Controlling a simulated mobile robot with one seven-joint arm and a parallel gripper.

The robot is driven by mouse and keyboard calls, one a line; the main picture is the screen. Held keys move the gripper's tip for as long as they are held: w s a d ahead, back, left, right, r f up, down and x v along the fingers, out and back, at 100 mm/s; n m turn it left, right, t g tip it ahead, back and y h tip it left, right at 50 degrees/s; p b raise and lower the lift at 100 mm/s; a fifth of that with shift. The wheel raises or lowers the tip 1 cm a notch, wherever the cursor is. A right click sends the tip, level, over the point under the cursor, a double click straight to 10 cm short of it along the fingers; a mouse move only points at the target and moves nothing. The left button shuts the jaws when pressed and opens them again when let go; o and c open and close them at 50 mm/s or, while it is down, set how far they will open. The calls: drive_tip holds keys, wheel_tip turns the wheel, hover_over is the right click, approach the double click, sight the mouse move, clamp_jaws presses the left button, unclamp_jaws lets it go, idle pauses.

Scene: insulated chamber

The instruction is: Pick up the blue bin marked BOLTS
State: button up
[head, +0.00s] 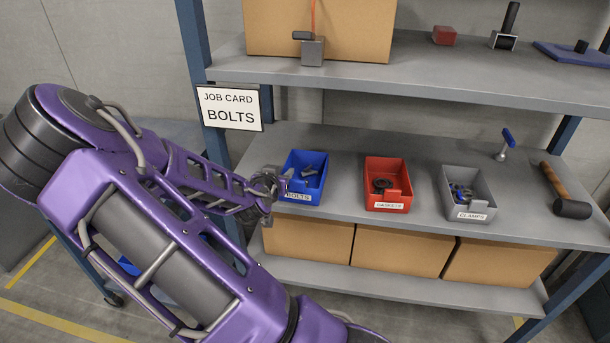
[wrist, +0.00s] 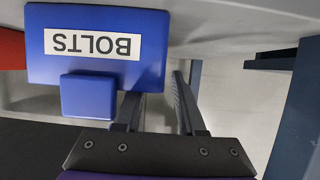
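The blue bin marked BOLTS (head: 302,190) sits at the left of the middle shelf, with dark metal parts inside. My gripper (head: 272,186) is at the bin's left side in the head view. In the wrist view the bin (wrist: 100,72) appears upside down, its white label and blue front lip close to the camera. My gripper (wrist: 154,98) is open there, with a gap between its two fingers. The left finger's tip is hidden behind the bin's front; the right finger is just past the bin's edge. Contact cannot be told.
A job card (head: 230,107) reading BOLTS hangs on the left post. A red bin (head: 388,204), a grey bin (head: 469,213) and a hammer (head: 566,200) stand to the right on the shelf (head: 340,145). Cardboard boxes (head: 310,237) are below; the upper shelf (head: 380,75) overhangs.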

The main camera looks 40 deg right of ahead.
drive_tip(key=shift+w+d+f, duration=0.1)
drive_tip(key=shift+w+d, duration=0.1)
clamp_jaws()
idle(1.4)
